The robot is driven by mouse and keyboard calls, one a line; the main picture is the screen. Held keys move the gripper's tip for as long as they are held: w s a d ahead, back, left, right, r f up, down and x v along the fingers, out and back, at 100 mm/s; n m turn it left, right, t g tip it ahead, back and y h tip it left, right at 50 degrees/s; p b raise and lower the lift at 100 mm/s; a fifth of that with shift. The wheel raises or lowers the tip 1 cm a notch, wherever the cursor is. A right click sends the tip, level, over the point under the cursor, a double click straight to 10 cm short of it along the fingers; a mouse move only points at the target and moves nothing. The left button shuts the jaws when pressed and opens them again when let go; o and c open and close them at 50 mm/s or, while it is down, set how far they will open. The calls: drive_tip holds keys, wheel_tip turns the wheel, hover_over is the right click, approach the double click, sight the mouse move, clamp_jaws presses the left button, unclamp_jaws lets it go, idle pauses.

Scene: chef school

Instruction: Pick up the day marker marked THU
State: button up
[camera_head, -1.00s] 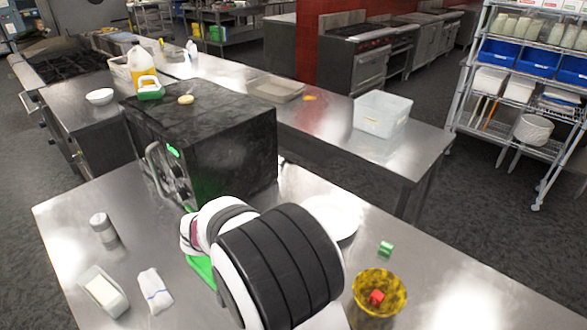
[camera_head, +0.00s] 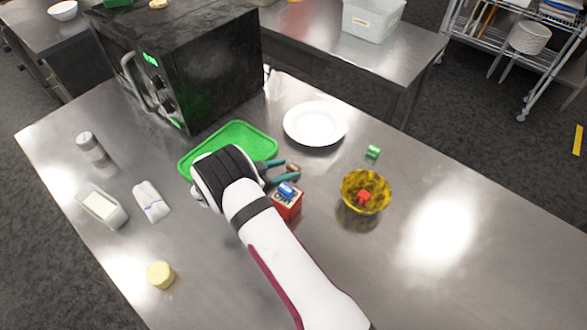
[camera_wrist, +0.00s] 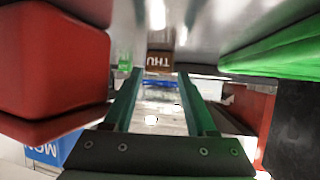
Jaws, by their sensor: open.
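The THU marker is a small brown block (camera_head: 293,168) on the steel table, right by my fingertips in the head view. The wrist view shows its THU lettering upside down on the brown face (camera_wrist: 160,62). My gripper (camera_head: 289,171) has teal fingers spread apart, low over the table. In the wrist view the gripper (camera_wrist: 161,73) frames the marker in line with the gap between its fingertips. The fingers do not grip it. Whether the marker is inside the gap or just beyond the tips, I cannot tell.
A red box (camera_head: 287,208) with a blue MON marker (camera_head: 288,190) stands close beside my gripper. A green tray (camera_head: 255,138) lies behind. A green marker (camera_head: 373,152), white plate (camera_head: 315,123) and yellow bowl (camera_head: 378,181) holding a red marker (camera_head: 362,197) are farther right.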

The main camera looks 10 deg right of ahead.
drive_tip(key=shift+x, duration=1.15)
clamp_jaws()
drive_tip(key=shift+r, duration=0.1)
